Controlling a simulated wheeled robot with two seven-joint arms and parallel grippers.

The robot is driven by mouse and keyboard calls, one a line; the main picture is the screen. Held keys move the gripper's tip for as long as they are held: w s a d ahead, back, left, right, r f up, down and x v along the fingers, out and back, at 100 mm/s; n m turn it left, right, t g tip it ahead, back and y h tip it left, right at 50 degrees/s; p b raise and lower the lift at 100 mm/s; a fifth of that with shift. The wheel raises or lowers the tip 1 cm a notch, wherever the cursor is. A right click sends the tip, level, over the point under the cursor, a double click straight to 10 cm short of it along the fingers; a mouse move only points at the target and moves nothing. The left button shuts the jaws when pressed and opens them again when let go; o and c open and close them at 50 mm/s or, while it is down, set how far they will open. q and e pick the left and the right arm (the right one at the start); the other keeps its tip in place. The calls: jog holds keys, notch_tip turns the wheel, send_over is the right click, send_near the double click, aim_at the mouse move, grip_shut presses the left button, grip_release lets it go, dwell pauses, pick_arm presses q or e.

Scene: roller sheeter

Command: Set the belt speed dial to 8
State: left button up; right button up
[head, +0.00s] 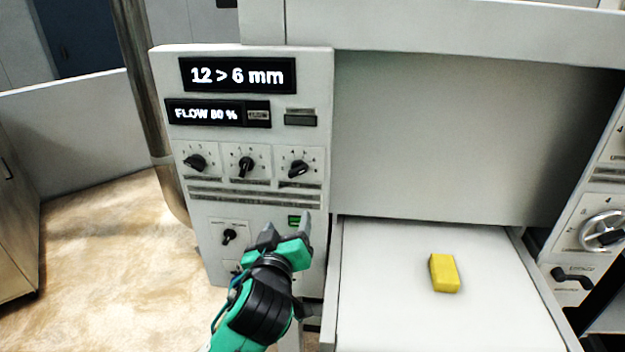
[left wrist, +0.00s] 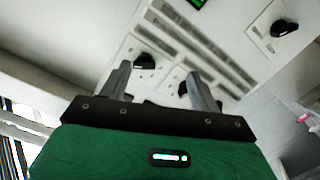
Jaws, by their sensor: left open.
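The control panel (head: 260,200) has a row of three black dials: a left dial (head: 196,162), a middle dial (head: 246,166) and a right dial (head: 298,168). Their labels are too small to read, so I cannot tell which is the belt speed dial. My left gripper (head: 287,228) is open and empty, low in front of the panel, below the right dial and over part of the green button (head: 294,219). In the left wrist view, my fingers (left wrist: 157,72) point at the panel, with a black knob (left wrist: 145,61) near one fingertip. My right gripper is out of view.
Displays above the dials read "12 > 6 mm" (head: 238,75) and "FLOW 80 %" (head: 206,113). A smaller knob (head: 229,237) sits lower left on the panel. A yellow block (head: 444,273) lies on the white bed (head: 390,300) to the right. A metal post (head: 150,110) stands left.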

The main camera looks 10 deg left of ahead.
pick_arm(q)
notch_tip(320, 180, up, 4)
jog(key=s+r+t, duration=0.1)
jog(key=s, duration=0.2)
jog(key=n+p, duration=0.1)
jog(key=p, duration=0.4)
send_near(296, 172)
jog(key=w, duration=0.7)
jog(key=shift+w+a+r, duration=0.15)
jog(key=shift+a+r, duration=0.1)
jog(key=shift+a, duration=0.15)
jog(key=shift+w+f, duration=0.15)
jog(key=shift+w, duration=0.4)
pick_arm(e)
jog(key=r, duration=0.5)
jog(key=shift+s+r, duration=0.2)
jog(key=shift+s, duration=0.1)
pick_arm(q)
jog(key=c, duration=1)
